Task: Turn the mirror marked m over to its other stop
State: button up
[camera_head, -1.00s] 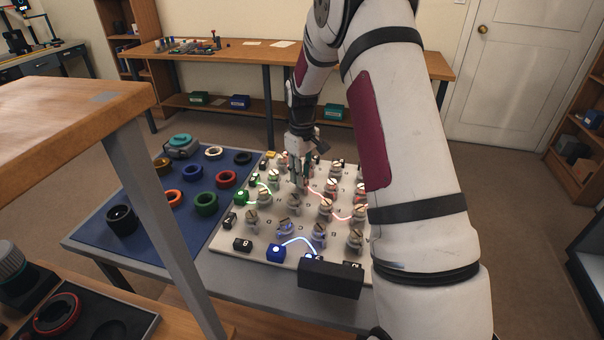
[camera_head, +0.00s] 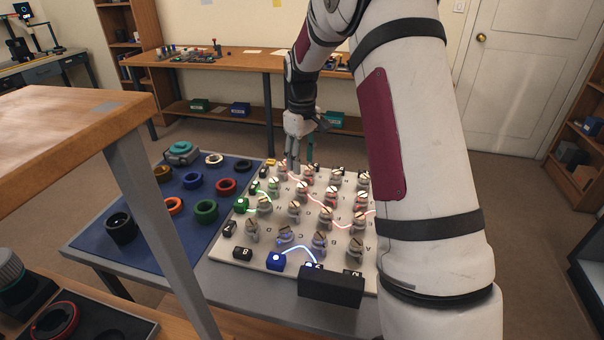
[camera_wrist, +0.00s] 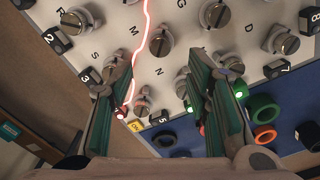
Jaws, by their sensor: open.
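The mirror by the letter M (camera_wrist: 160,41) is a grey round mount with a slotted top. In the wrist view it sits beyond my fingertips, roughly midway between them, with the red beam just to its left. My gripper (camera_head: 302,157) is over the far left part of the white board (camera_head: 226,272). Its two green-padded fingers (camera_wrist: 157,68) are wide apart with nothing between the pads. Which mount is M cannot be read in the head view.
Similar mounts stand close around it, including one by S (camera_wrist: 115,70) and one by N (camera_wrist: 185,88). A blue mat (camera_head: 160,225) with several coloured rings lies left of the board. A black box (camera_head: 331,286) stands at the board's near edge.

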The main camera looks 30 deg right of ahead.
jog(key=shift+r, duration=2.05)
jog(key=s+a+r+m+t+p, duration=0.1)
jog(key=s+a+r+p, duration=0.1)
jog(key=s+a+r, duration=0.5)
jog(key=s+a+r+m+t+p, duration=0.15)
jog(key=s+a+r, duration=0.25)
jog(key=s+r, duration=0.55)
jog(key=s+a+t+p, duration=0.1)
jog(key=s+a, duration=0.1)
jog(key=s, duration=0.8)
jog(key=s+a+p, duration=0.2)
jog(key=s+a, duration=0.1)
jog(key=s, duration=0.7)
jog(key=shift+s+a+r+m+t, duration=0.35)
jog(key=shift+r, duration=0.05)
